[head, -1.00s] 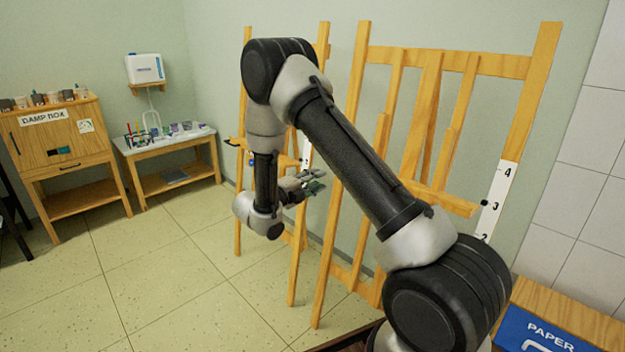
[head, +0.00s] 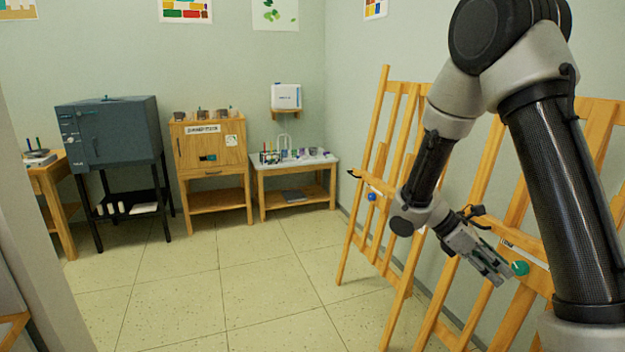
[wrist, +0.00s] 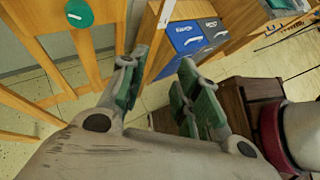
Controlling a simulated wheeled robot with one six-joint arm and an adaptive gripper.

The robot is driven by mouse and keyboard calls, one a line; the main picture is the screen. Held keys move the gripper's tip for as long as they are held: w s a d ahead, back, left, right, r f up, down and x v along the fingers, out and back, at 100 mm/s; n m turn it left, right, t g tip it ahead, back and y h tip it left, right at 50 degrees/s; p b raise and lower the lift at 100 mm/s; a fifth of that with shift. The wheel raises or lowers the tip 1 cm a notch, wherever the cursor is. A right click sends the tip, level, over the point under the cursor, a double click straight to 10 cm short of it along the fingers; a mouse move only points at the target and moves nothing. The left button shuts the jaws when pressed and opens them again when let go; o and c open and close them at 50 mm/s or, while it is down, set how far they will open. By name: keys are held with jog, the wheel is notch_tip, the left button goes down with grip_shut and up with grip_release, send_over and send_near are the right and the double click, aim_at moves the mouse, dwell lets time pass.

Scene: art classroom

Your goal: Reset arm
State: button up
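My arm crosses the right side of the head view, in front of the wooden easels. My gripper (head: 503,272) hangs at its end beside the right easel (head: 478,225), close to a round green knob on that easel (head: 520,268). I cannot tell from the head view whether the gripper touches the easel. In the wrist view my gripper (wrist: 163,78) has its two green-padded fingers well apart with nothing between them. The green knob (wrist: 78,12) also shows there at the upper left, clear of the fingers.
A left easel (head: 350,225) with a blue knob (head: 372,197) stands near the wall. A side table (head: 262,190), a damp box cabinet (head: 190,150) and a dark kiln (head: 130,140) line the back. The tiled floor (head: 250,265) is open. Blue paper bins (wrist: 190,38) show in the wrist view.

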jog(key=s+a+r+m+t+y, duration=0.2)
jog(key=s+r+m+t+y, duration=0.2)
jog(key=s+r+m, duration=0.3)
jog(key=s+a+r+m+t+y, duration=0.3)
jog(key=s+r+m+t+y, duration=0.2)
jog(key=s+r+m, duration=0.3)
notch_tip(320, 180, up, 2)
jog(key=shift+s+r+y, duration=0.25)
jog(key=shift+s+y, duration=0.15)
jog(key=shift+s, duration=0.2)
dwell(1.0)
